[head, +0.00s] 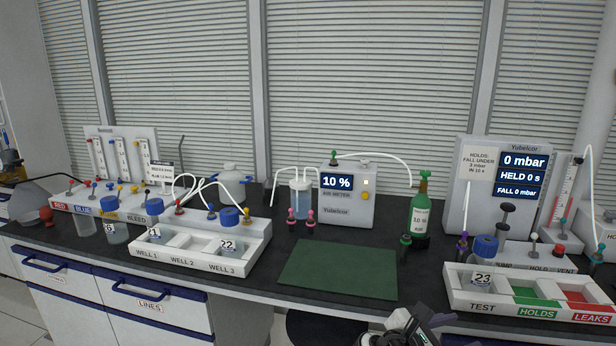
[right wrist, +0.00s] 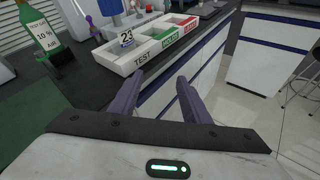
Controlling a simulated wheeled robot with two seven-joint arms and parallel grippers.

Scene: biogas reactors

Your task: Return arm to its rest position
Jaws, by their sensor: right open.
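My right gripper (right wrist: 160,77) shows in the right wrist view with its two dark fingers apart and nothing between them. It hangs in front of the bench's front edge, near the tray marked TEST, HOLDS and LEAKS (right wrist: 140,56), and touches nothing that I can see. In the head view, part of my right arm shows at the bottom edge, right of the middle, in front of the counter. My left gripper is in neither view.
A bottle marked 23 (head: 483,268) stands in the TEST compartment. A green mat (head: 338,269) lies bare mid-bench. A green bottle (head: 421,212) stands behind it. The WELL tray (head: 190,262) holds bottles 21 and 22. Drawers (right wrist: 190,95) line the bench front; open floor lies right.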

